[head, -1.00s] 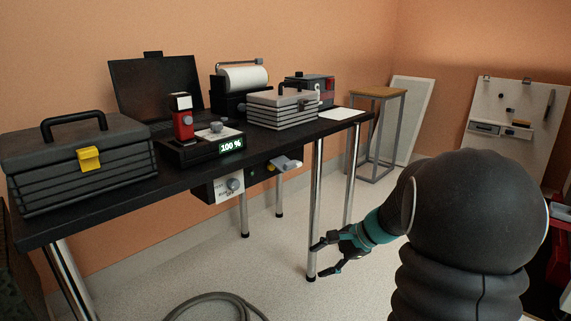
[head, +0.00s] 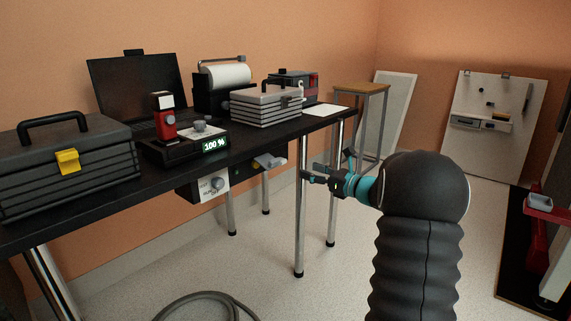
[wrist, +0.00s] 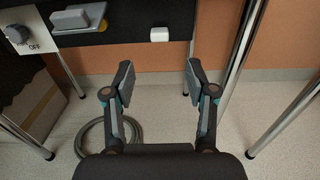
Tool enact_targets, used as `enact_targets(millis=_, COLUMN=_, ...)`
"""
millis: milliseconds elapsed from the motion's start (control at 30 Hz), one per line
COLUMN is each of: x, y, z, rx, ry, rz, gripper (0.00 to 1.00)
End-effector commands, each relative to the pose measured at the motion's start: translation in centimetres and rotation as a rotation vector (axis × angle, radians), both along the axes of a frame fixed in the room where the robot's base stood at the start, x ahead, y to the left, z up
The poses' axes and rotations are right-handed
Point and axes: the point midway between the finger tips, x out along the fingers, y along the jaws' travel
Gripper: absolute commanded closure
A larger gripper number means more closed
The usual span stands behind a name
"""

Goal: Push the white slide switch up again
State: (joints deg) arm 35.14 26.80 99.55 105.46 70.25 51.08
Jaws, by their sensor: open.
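The white slide switch (wrist: 159,34) is a small white block on the black panel (wrist: 125,22) under the table edge. In the wrist view it lies above and between my fingers, apart from them. I cannot make it out clearly in the head view. My gripper (wrist: 160,78) is open and empty. In the head view my gripper (head: 325,170) is by the front right table leg, right of the under-table panel (head: 240,174). A grey handle (wrist: 78,18) is left of the switch; this handle also shows in the head view (head: 270,160).
A dial (head: 217,184) on a white plate is left of the handle. Chrome table legs (head: 301,225) stand close to my gripper. A grey hose (head: 205,302) lies on the floor. The table (head: 125,187) carries a toolbox (head: 70,170) and several devices.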

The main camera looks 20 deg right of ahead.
Motion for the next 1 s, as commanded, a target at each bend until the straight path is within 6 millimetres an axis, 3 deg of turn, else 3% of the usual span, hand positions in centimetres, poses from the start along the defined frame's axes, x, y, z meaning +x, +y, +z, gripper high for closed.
enact_targets(millis=500, x=7.8, y=4.6, z=-0.1, rx=-0.003, ry=-0.001, rz=0.002, gripper=0.44)
enact_targets(millis=700, x=9.1, y=5.3, z=0.0, rx=-0.003, ry=-0.001, rz=0.002, gripper=0.44)
enact_targets(millis=1000, x=9.3, y=5.4, z=0.0, rx=-0.004, ry=0.000, rz=0.000, gripper=0.44)
